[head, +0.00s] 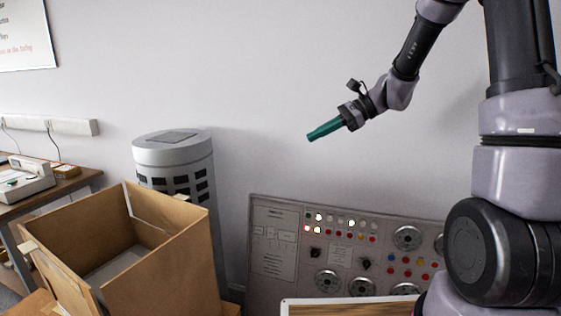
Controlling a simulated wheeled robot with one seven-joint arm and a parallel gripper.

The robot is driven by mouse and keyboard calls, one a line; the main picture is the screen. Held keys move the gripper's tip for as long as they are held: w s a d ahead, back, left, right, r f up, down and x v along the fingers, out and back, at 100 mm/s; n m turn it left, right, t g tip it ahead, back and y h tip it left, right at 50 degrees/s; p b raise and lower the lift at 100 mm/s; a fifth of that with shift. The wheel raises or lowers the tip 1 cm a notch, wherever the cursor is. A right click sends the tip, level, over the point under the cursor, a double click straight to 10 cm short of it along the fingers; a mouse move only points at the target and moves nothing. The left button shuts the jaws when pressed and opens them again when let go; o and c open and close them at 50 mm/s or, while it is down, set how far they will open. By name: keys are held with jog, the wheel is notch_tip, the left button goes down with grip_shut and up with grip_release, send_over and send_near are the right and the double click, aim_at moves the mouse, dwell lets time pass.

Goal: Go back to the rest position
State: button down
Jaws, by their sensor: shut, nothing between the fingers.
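My gripper (325,130) shows in the upper middle of the head view, at the end of my arm. Its green fingers are together and point down to the left. It is raised in front of the white wall, with nothing held in it. It is apart from everything around it, above the control panel and to the right of the grey cylinder.
An open cardboard box (165,262) stands at the lower left. A grey slotted cylinder (172,150) is behind it. A control panel (275,284) with lights and dials leans low by the wall. A desk (75,183) is at far left. The upper middle is free.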

jog(key=s+d+r+n+t+h, duration=0.3)
jog(key=s+d+r+n+h, duration=0.2)
jog(key=s+d, duration=0.2)
jog(key=s+d+r+n+t+h, duration=0.4)
jog(key=s+d, duration=0.4)
jog(key=s, duration=0.4)
jog(key=shift+r+n+h, duration=0.5)
jog(key=shift+r+n, duration=0.3)
jog(key=shift+r, duration=0.15)
jog(key=shift+s, duration=0.1)
